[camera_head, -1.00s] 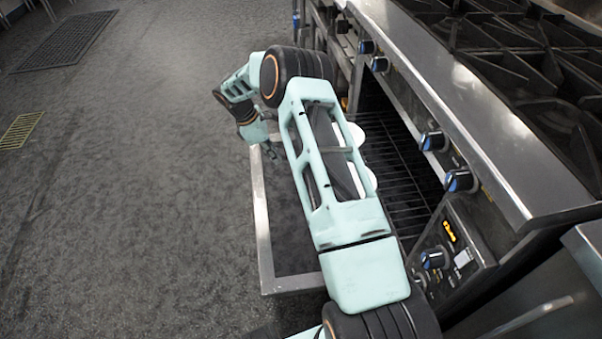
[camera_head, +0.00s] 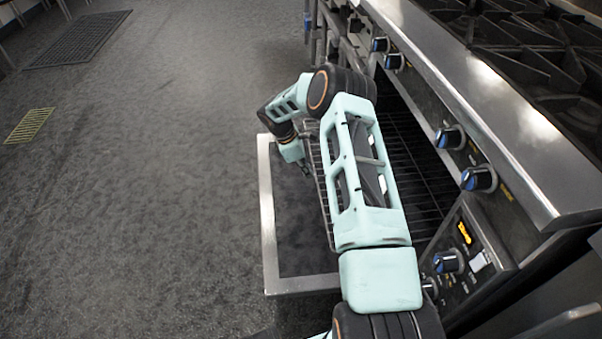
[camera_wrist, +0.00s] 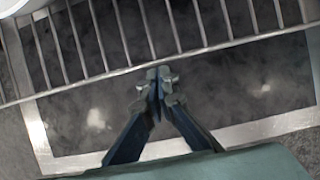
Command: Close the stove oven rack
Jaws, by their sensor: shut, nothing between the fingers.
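The stove oven has its door (camera_head: 268,225) folded down, a metal frame around a dark pane. The wire oven rack (camera_head: 415,165) is partly pulled out over the door; its front part (camera_head: 324,195) shows left of my arm. My gripper (camera_head: 303,167) is small and low at the rack's front side in the head view. In the wrist view my gripper (camera_wrist: 159,84) is shut and empty, its tips at or just short of the rack's front bar (camera_wrist: 225,45). Whether they touch I cannot tell. My arm hides the rack's middle.
A white round object (camera_wrist: 14,6) shows at the wrist view's corner, above the rack. The stove front with blue-marked knobs (camera_head: 479,179) and the steel ledge (camera_head: 470,90) stand right of my arm.

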